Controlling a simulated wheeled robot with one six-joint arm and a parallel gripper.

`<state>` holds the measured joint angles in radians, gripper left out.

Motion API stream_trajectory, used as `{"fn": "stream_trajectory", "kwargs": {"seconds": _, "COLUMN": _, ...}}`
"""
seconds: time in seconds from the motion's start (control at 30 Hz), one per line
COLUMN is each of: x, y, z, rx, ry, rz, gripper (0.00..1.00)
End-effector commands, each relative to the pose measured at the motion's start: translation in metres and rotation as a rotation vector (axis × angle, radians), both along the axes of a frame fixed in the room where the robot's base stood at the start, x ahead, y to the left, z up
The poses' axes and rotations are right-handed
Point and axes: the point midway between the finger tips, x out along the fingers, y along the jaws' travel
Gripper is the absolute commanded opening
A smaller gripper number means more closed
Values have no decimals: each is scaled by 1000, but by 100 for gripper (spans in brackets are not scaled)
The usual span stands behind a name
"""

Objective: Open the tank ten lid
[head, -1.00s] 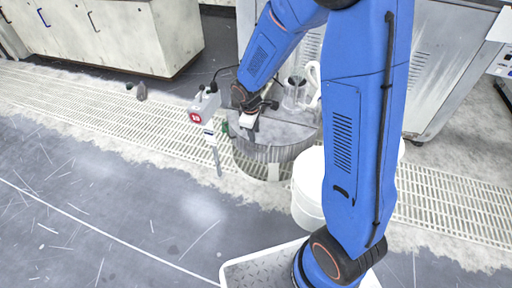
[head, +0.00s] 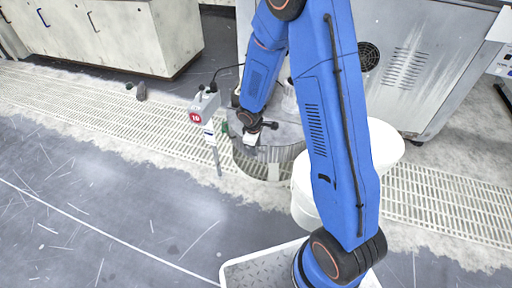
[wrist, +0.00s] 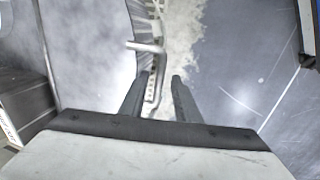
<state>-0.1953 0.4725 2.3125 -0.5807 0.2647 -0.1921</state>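Tank ten is the round metal tank (head: 275,155) beside a post with a red "10" sign (head: 195,117). Its flat grey lid (head: 290,132) looks down in the head view, and the lid's pale surface (wrist: 90,45) fills the left of the wrist view. A bent metal handle (wrist: 147,47) sticks out past the lid's rim. My gripper (head: 252,138) is at the tank's near left edge. In the wrist view my gripper (wrist: 160,78) is open and empty, with the handle just beyond the fingertips, nearer the left finger. I cannot tell whether they touch.
A glass vessel (head: 290,104) on or behind the lid is partly hidden by my arm. A white bucket (head: 385,145) stands right of the tank. A grey box (head: 206,103) tops the sign post, close left of my gripper.

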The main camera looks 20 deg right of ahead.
Motion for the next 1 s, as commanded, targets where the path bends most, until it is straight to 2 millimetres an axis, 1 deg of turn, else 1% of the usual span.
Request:
{"fn": "stream_trajectory", "kwargs": {"seconds": 0.27, "x": 0, "y": 0, "z": -1, "rx": 1, "ry": -1, "rz": 0, "gripper": 30}}
{"fn": "stream_trajectory", "kwargs": {"seconds": 0.3, "x": 0, "y": 0, "z": -1, "rx": 1, "ry": -1, "rz": 0, "gripper": 25}}
{"fn": "stream_trajectory", "kwargs": {"seconds": 0.37, "x": 0, "y": 0, "z": -1, "rx": 1, "ry": -1, "rz": 0, "gripper": 10}}
{"fn": "stream_trajectory", "kwargs": {"seconds": 0.4, "x": 0, "y": 0, "z": -1, "rx": 1, "ry": -1, "rz": 0, "gripper": 1}}
{"fn": "stream_trajectory", "kwargs": {"seconds": 0.77, "x": 1, "y": 0, "z": 0, "rx": 3, "ry": 2, "rz": 0, "gripper": 0}}
{"fn": "stream_trajectory", "kwargs": {"seconds": 1.0, "x": 2, "y": -1, "z": 7, "rx": 19, "ry": 21, "rz": -3, "gripper": 0}}
